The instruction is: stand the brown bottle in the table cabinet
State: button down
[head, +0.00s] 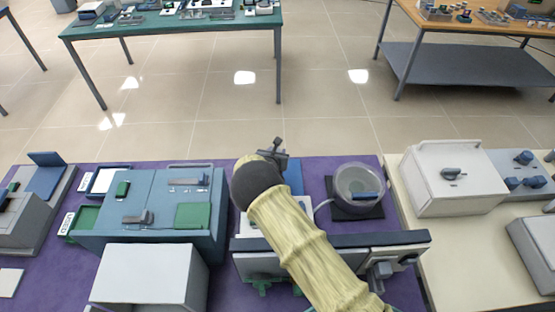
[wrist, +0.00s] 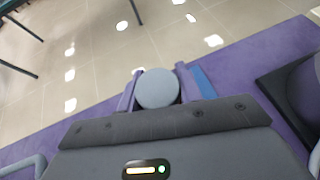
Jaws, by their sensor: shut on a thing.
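In the wrist view my gripper (wrist: 157,92) has its two fingers on either side of a round thing with a flat grey top (wrist: 157,87). Only its top shows, so I cannot see a brown body. In the head view my gripper (head: 273,150) is small and partly hidden behind my arm, over the far edge of the purple-topped table; the held thing is not clear there. No other brown bottle is in plain view. A blue-grey box (head: 165,220) with handles and green panels stands left of my arm. I cannot tell whether it is the table cabinet.
A white box (head: 150,275) stands in front of the blue-grey box. A clear round vessel (head: 357,180) on a dark base stands right of my gripper. A long low device (head: 400,240) lies under my arm. A white furnace-like box (head: 452,180) stands on the cream table at right.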

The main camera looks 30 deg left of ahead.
jog(key=shift+f, duration=0.1)
jog(key=shift+f+p, duration=0.6)
jog(key=shift+f, duration=1.35)
jog(key=shift+f, duration=0.2)
jog(key=c, duration=0.9)
grip_release()
jog(key=shift+c, duration=0.2)
jog(key=shift+r, duration=0.1)
